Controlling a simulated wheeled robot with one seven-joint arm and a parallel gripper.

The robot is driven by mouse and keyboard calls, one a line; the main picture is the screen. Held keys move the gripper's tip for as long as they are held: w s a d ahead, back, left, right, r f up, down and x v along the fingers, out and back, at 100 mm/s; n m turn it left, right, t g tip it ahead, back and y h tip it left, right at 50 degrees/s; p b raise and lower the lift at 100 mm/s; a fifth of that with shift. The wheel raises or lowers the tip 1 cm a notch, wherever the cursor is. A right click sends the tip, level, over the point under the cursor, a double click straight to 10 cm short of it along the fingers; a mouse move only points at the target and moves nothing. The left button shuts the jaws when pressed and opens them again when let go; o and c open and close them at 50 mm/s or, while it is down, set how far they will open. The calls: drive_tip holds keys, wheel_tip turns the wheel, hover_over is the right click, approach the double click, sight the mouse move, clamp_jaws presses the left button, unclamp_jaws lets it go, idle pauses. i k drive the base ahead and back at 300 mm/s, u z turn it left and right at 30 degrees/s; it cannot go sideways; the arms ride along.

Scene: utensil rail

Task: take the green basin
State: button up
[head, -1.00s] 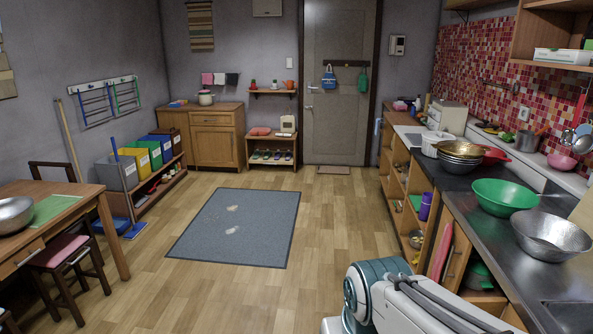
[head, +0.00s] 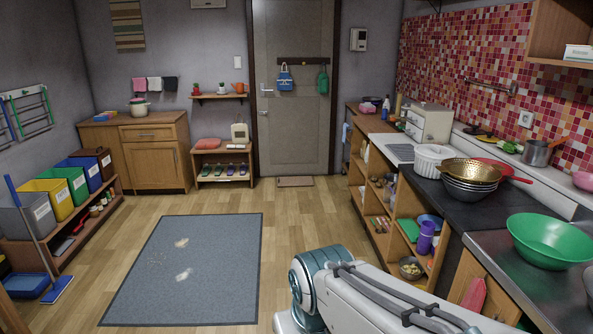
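The green basin (head: 551,241) is a wide, round green bowl. It sits upright on the steel part of the counter at the right of the head view, and it looks empty. Part of my arm shows at the bottom of the view, to the left of and below the basin. My gripper is not in view.
Stacked metal bowls with a brass colander (head: 471,172) on top stand on the dark counter (head: 437,201), beside a white basket (head: 432,160).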

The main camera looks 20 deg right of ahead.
sight(549, 243)
drive_tip(key=i, duration=2.1)
drive_tip(key=z, duration=3.55)
drive_tip(key=i, duration=1)
drive_tip(key=u, duration=0.05)
